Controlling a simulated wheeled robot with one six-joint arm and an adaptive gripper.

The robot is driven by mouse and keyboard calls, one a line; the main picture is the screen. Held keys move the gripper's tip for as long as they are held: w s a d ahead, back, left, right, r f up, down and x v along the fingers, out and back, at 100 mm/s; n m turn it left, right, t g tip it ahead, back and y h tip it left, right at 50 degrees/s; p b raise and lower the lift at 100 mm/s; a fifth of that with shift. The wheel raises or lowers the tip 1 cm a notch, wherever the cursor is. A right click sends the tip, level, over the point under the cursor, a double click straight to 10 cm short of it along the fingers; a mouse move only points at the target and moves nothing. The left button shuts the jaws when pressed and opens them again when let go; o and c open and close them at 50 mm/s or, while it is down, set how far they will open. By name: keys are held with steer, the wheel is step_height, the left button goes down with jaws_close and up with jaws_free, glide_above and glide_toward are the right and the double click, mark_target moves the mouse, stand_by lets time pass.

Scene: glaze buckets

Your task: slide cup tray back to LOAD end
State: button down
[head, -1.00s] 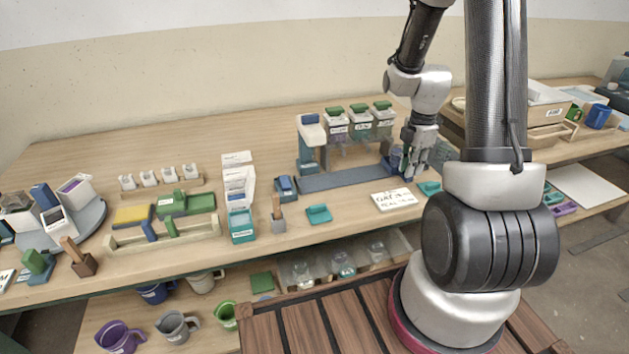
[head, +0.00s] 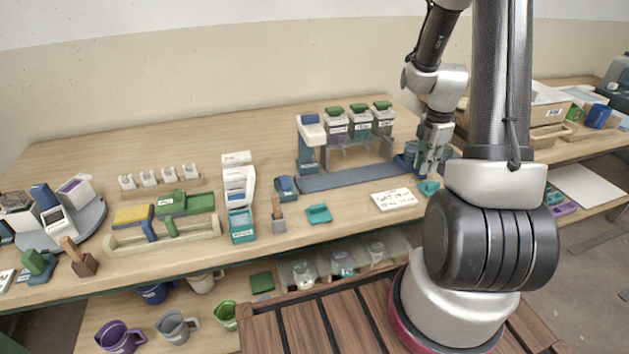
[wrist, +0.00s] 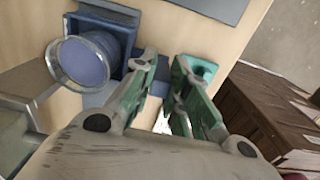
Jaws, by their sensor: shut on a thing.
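The blue cup tray (head: 402,161) is at the right end of the long blue-grey rail (head: 345,176). In the wrist view the tray (wrist: 104,22) holds a clear cup with blue contents (wrist: 84,62), to the left of my fingers. My gripper (head: 428,170) is at the tray's right side, low over the bench. In the wrist view my gripper (wrist: 163,78) is shut on a part of the tray; the gripped part is mostly hidden between the green-padded fingers.
A blue-white dispenser (head: 309,140) stands at the rail's left end. Green-lidded glaze jars (head: 359,122) stand on a rack behind the rail. A white lettered card (head: 394,199) and a teal holder (head: 429,187) lie in front.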

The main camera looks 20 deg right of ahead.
steer(key=c, duration=1.5)
jaws_free()
steer(key=shift+r, duration=3.5)
